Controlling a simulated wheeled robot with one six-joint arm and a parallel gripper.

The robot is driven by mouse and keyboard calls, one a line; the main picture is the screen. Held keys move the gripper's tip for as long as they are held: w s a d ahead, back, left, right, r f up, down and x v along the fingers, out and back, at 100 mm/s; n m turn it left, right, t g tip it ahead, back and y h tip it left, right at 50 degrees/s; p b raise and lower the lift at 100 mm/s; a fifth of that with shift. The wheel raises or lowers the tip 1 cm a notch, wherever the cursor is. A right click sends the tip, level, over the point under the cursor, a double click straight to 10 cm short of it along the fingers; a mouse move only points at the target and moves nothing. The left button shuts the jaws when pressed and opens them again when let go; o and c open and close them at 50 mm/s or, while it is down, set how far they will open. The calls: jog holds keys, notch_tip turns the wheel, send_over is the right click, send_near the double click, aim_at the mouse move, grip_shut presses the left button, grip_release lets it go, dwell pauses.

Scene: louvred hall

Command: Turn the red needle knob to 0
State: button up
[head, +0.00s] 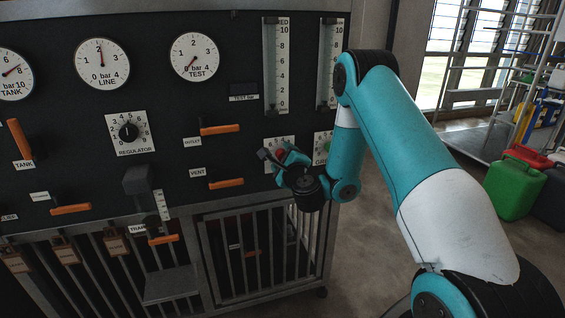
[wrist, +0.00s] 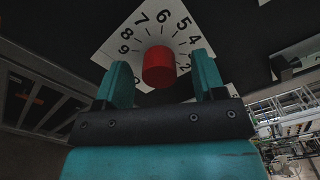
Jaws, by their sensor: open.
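The red needle knob (wrist: 158,68) shows in the wrist view as a red cylinder in front of its white numbered dial plate (wrist: 132,40). Digits from 5 to 9 read clearly around it; the lower part of the dial is hidden by my gripper. My gripper (wrist: 163,78) is open, with one teal finger on each side of the knob and a visible gap to it. I cannot tell how deep the fingers reach along it. In the head view my gripper (head: 288,157) is at the panel's lower right, and the knob is mostly hidden behind it. The knob's pointer direction cannot be read.
A green-labelled dial (head: 322,147) sits just right of my gripper. The vent handle (head: 226,183) and outlet handle (head: 220,129) stick out to the left. Two glass flow tubes (head: 276,66) stand above. A barred cage (head: 262,250) is below.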

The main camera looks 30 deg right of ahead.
jog(key=b+v, duration=0.6)
jog(key=b, duration=0.1)
dwell(0.4)
